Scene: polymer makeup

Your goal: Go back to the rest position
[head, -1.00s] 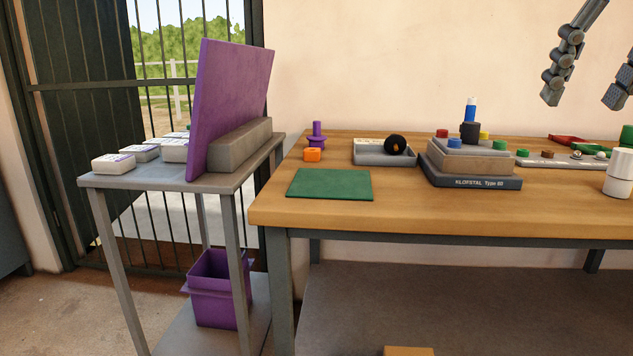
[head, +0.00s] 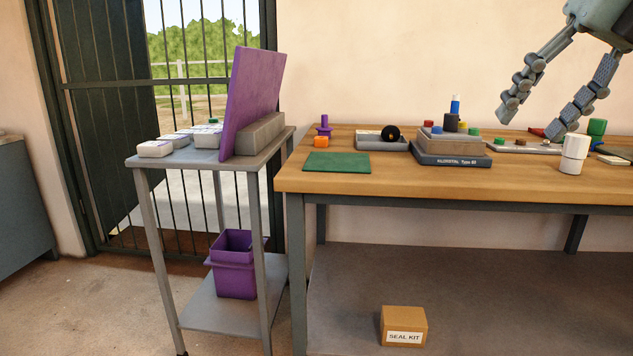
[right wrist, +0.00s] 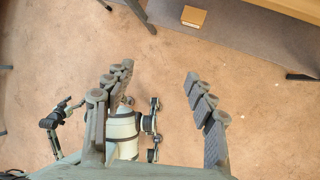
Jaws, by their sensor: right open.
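My right gripper (head: 531,126) comes in from the top right of the head view. Its two segmented grey fingers point down and to the left, spread apart, with nothing between them. In the picture they stand before the wall and the bench's back right part. In the right wrist view the open fingers (right wrist: 160,70) are seen from above, with brown floor between and below them. Parts of my own body show under the left finger there. My left gripper is not in the head view, and I cannot make it out in the wrist view.
A grey cart (head: 215,167) with a purple panel (head: 252,100) stands left. A seal kit box (head: 403,325) sits low under the bench. Floor at left is clear.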

